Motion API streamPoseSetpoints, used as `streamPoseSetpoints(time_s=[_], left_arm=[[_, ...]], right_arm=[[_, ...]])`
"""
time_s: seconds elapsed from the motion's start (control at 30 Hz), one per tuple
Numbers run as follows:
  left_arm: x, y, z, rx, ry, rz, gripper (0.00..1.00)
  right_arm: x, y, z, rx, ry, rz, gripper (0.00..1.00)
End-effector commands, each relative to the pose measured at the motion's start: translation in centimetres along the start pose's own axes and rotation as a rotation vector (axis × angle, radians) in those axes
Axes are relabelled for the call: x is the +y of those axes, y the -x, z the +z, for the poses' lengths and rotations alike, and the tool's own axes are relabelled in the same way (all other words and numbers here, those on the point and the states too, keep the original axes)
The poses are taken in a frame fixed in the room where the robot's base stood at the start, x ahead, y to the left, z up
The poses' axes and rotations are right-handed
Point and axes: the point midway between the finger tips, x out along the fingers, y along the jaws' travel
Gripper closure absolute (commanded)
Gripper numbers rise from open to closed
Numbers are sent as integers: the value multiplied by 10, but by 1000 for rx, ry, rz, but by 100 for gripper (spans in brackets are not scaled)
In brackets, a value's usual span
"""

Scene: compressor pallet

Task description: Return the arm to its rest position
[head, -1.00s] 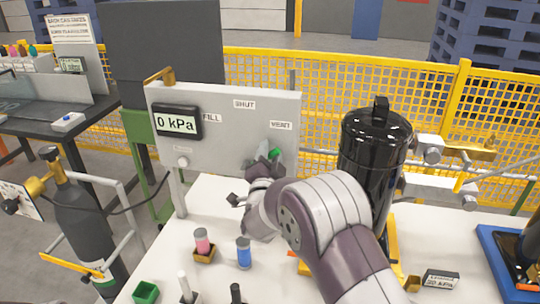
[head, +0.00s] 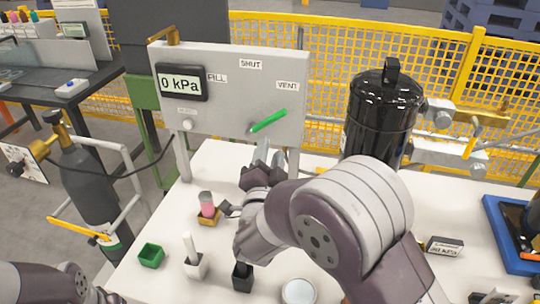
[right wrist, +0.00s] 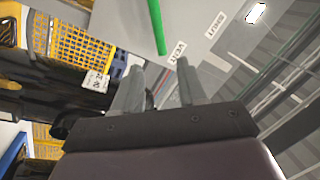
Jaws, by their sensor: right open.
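My right arm reaches over the white table (head: 135,222). Its gripper (head: 268,152) is below the green valve lever (head: 268,121) on the grey panel (head: 225,110). The fingers are apart and empty. In the right wrist view the gripper (right wrist: 157,75) also has its fingers apart, and the lever (right wrist: 156,25) shows beyond them, not touching. The lever tilts up to the right, towards the VENT label (head: 287,86). The gauge (head: 182,82) reads 0 kPa. Part of my left arm shows at the bottom left; its gripper cannot be made out.
A black tank (head: 383,115) stands right of the panel. A blue tray (head: 510,240) is at right. A gas cylinder (head: 90,185) stands left.

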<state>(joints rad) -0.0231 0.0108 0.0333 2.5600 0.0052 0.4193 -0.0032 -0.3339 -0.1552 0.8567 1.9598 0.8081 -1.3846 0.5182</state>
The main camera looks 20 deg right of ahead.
Motion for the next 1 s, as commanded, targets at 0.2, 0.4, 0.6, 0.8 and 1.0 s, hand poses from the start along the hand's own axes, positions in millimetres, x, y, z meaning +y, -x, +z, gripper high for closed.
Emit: streamPoseSetpoints(time_s=[0.2,0.4,0.6,0.8,1.0], left_arm=[[0,0,0,0,0,0,100],[0,8,-1,0,0,0,100],[0,54,-6,0,0,0,100],[0,89,-11,0,0,0,100],[0,95,-11,0,0,0,100]], right_arm=[[0,0,0,0,0,0,58],[-4,-3,3,-64,25,14,58],[2,24,39,-697,355,122,58],[54,132,9,-1397,800,219,58],[80,182,-29,-1678,977,271,58]])
